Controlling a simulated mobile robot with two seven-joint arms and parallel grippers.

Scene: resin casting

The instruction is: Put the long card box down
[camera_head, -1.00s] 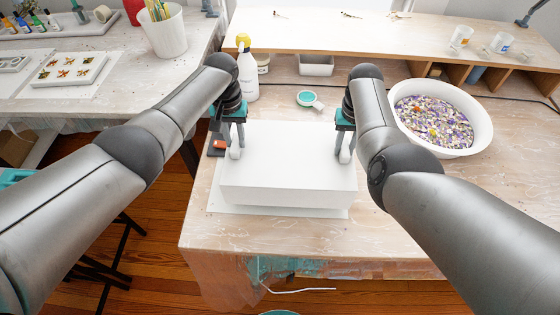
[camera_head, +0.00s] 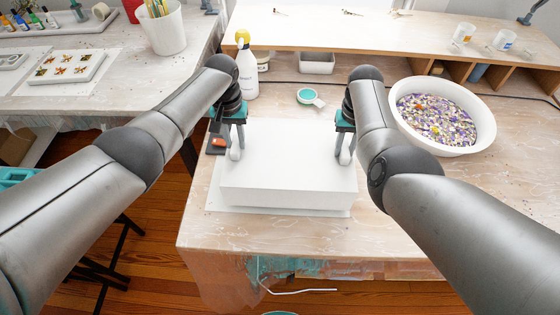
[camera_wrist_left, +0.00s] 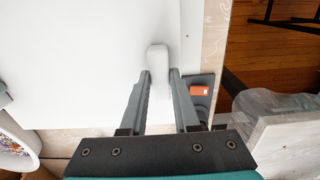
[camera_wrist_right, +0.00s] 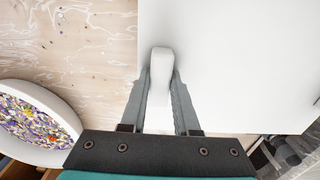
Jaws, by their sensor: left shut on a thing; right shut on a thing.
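The long card box (camera_head: 285,160) is a plain white box, level, over a white sheet (camera_head: 230,211) at the table's front edge. I cannot tell whether its underside touches the sheet. My left gripper (camera_head: 236,150) is shut on the white tab at the box's left end; the tab (camera_wrist_left: 157,60) shows between its fingers in the left wrist view. My right gripper (camera_head: 345,152) is shut on the matching tab at the right end, and that tab (camera_wrist_right: 161,65) shows in the right wrist view.
A white basin (camera_head: 482,105) of coloured chips stands right of my right arm. A spray bottle (camera_head: 247,72), a white tray (camera_head: 316,65) and a small teal-topped container (camera_head: 307,96) stand behind the box. A dark item with an orange part (camera_head: 217,143) lies by my left gripper.

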